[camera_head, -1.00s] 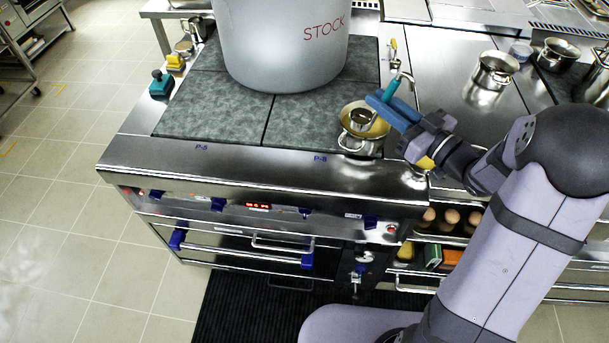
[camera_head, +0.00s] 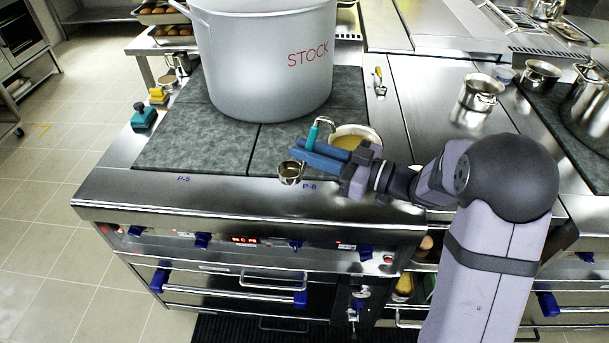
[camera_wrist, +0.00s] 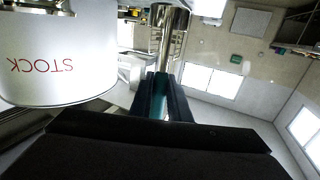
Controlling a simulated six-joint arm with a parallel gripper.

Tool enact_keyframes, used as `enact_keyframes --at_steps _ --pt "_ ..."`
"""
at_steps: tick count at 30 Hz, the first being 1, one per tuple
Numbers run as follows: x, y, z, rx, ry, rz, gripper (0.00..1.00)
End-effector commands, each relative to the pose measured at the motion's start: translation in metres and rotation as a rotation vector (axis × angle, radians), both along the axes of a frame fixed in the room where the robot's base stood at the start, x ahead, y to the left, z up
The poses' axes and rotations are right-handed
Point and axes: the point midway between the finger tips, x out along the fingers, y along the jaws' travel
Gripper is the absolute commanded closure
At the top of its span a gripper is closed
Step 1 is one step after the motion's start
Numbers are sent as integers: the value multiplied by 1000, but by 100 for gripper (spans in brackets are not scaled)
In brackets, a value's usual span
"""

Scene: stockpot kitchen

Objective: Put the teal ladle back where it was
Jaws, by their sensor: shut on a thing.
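My gripper (camera_head: 318,157) is shut on the teal handle of the ladle (camera_head: 312,136). The ladle's metal hook is at the top, and its steel bowl hangs below, over the front edge of the stove's cooking plate. A small pot (camera_head: 368,132) of yellowish liquid stands behind my gripper, partly hidden by it; the ladle bowl is outside it, to the left. In the wrist view the teal handle (camera_wrist: 160,84) shows between my fingers, with a shiny metal part of the ladle beyond. I cannot tell which spot the ladle came from.
A large grey stockpot (camera_head: 262,62) stands behind on the dark plates. A teal-topped item (camera_head: 143,117) and a yellow one (camera_head: 158,96) sit at the left edge. A yellow-handled utensil (camera_head: 379,82) lies at the back right. A steel pot (camera_head: 481,92) stands farther right. The left front plate is clear.

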Motion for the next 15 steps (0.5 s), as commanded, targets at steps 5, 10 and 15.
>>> enact_keyframes --at_steps 5,10,15 --pt "0 0 -18 2 0 -1 100" --pt "0 0 -21 2 -4 -1 100" --pt "0 0 -35 3 1 -2 100"
